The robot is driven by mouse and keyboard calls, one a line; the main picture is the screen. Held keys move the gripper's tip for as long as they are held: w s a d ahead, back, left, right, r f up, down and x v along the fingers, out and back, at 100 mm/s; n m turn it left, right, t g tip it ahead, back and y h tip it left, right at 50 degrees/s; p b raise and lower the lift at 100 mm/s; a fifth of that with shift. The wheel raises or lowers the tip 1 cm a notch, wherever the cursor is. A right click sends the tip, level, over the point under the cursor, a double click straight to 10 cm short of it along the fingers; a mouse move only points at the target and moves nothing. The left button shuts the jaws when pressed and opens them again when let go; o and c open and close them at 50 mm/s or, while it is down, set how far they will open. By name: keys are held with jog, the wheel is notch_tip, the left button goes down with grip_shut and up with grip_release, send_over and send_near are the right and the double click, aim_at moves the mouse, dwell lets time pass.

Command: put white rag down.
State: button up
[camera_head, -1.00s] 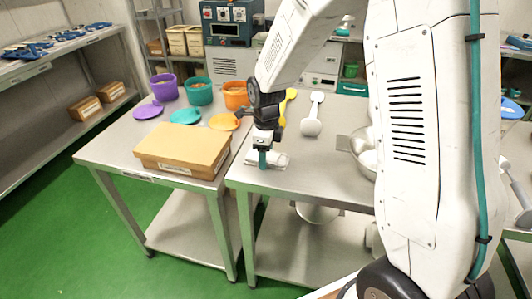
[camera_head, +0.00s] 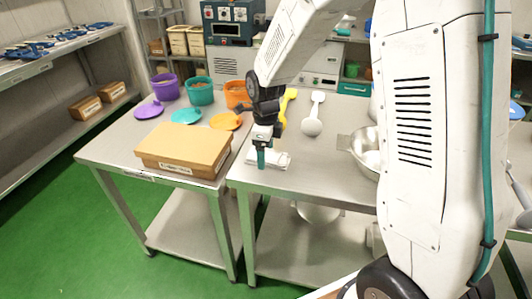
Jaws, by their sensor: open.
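The white rag (camera_head: 281,160) lies folded on the steel table (camera_head: 318,172), close to its front left corner. My gripper (camera_head: 262,163) points down at the rag's left part. One teal finger shows in front of the rag and hides a bit of it; the other finger is hidden. The gripper is open. I cannot tell whether the fingers touch the rag.
A cardboard box (camera_head: 182,148) sits on the left table, near my gripper. Behind it stand purple (camera_head: 165,88), teal (camera_head: 200,92) and orange (camera_head: 237,95) tubs with lids beside them. A white scoop (camera_head: 313,118) and a steel bowl (camera_head: 366,150) are to the right.

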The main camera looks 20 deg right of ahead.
aim_at(267, 155)
notch_tip(267, 155, up, 10)
jog(key=r, duration=0.1)
jog(key=s+d+r+n, duration=0.2)
jog(key=s+r+n, duration=0.3)
jog(key=s+n, duration=0.15)
jog(key=s+d+r+n, duration=0.1)
jog(key=s+n, duration=0.8)
jog(key=s, duration=0.2)
jog(key=s+r+n+t, duration=0.1)
jog(key=s+r+n, duration=0.1)
jog(key=s+n, duration=0.7)
jog(key=s, duration=0.3)
jog(key=shift+s+d+r+n, duration=0.15)
jog(key=shift+s+d+n, duration=0.1)
jog(key=shift+d+n, duration=0.1)
jog(key=shift+t, duration=0.3)
